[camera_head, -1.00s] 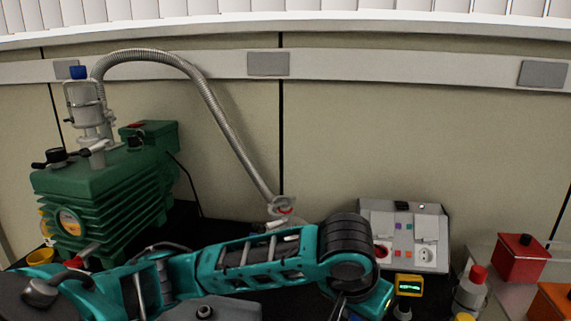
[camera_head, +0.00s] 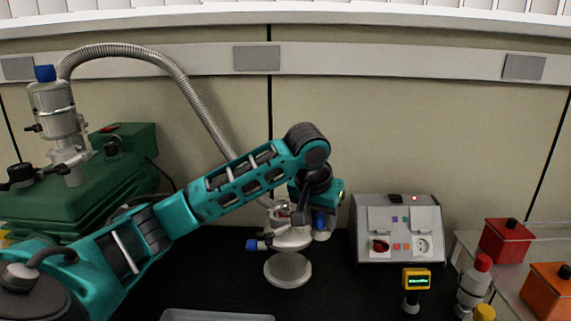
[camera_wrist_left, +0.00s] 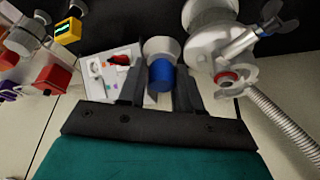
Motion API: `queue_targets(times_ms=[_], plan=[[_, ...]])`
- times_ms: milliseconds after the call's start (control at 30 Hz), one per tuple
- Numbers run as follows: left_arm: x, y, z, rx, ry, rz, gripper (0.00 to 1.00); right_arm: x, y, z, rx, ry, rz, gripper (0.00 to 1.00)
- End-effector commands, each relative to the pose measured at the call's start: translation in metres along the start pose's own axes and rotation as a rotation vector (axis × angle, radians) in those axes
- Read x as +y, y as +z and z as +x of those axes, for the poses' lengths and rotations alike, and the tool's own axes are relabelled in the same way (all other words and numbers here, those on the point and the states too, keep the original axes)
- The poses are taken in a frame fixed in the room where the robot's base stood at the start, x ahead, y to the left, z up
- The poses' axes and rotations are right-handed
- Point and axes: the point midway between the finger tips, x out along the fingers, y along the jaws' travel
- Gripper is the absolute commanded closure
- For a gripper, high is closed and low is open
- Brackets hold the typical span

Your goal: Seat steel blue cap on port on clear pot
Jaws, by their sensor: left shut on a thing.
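My left gripper (camera_wrist_left: 160,92) is shut on a blue cap (camera_wrist_left: 160,78), held between its two fingers. The cap also shows below my wrist in the head view (camera_head: 320,221). My right gripper is out of view.
A control box (camera_head: 398,230) stands right. A green pump (camera_head: 60,200) is at left.

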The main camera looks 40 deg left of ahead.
Motion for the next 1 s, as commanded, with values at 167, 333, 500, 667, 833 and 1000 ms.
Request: queue_targets(times_ms=[167,333,500,667,833,1000], plan=[[-0.067,-0.047,-0.026,0.003,-0.029,-0.076,1.00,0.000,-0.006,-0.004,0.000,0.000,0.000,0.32],[-0.103,-0.065,-0.041,0.002,-0.043,-0.109,1.00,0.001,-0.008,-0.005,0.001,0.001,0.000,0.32],[-0.115,-0.068,-0.043,0.000,-0.049,-0.117,1.00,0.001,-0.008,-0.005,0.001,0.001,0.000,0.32],[-0.115,-0.064,-0.033,-0.002,-0.050,-0.117,1.00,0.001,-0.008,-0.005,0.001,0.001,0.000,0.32],[-0.115,-0.058,-0.019,-0.002,-0.050,-0.116,1.00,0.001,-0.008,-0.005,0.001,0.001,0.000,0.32],[-0.115,-0.052,-0.005,-0.002,-0.050,-0.116,1.00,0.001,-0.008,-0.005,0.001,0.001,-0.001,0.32]])
